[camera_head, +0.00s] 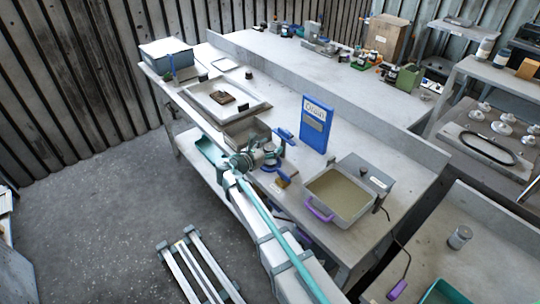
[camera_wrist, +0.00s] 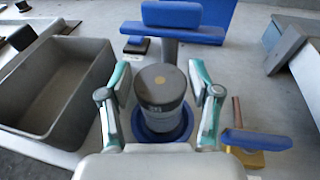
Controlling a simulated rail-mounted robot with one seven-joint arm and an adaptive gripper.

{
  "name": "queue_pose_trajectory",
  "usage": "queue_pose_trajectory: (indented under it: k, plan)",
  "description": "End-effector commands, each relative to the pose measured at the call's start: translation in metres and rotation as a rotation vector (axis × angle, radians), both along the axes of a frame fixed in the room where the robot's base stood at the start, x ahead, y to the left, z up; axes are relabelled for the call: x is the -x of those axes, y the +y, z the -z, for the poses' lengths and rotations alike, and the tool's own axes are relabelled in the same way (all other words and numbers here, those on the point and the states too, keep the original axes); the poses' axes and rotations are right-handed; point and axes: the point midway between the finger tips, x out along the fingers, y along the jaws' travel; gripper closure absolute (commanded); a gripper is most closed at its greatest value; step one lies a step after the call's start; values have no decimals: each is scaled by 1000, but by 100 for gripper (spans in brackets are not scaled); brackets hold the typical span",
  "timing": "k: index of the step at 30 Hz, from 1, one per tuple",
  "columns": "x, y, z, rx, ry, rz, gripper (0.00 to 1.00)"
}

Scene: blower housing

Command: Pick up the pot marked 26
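In the wrist view, a grey cylindrical pot (camera_wrist: 160,84) with a dark grey lid stands between my fingers. A round blue dish (camera_wrist: 166,134) shows around the pot's lower part. My gripper (camera_wrist: 158,76) is open, with one teal finger on each side of the pot and narrow gaps between. In the head view, my gripper (camera_head: 254,160) is over the bench's front part, beside a grey bin.
The grey bin (camera_wrist: 60,85) is close on the left. Blue blocks (camera_wrist: 175,22) stand behind the pot, and another blue piece (camera_wrist: 256,140) lies at right. In the head view, a blue sign (camera_head: 316,124) and a filled tray (camera_head: 342,193) stand to the right.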

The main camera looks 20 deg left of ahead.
Motion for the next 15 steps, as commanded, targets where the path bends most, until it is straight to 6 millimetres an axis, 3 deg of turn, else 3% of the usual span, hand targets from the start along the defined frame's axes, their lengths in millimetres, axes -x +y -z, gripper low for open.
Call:
queue_pose_trajectory:
  k: [1, 9, 15]
  plan:
    - [0, 0, 0, 0, 0, 0, 51]
    - [0, 0, 0, 0, 0, 0, 96]
    - [0, 0, -1, 0, -1, 0, 97]
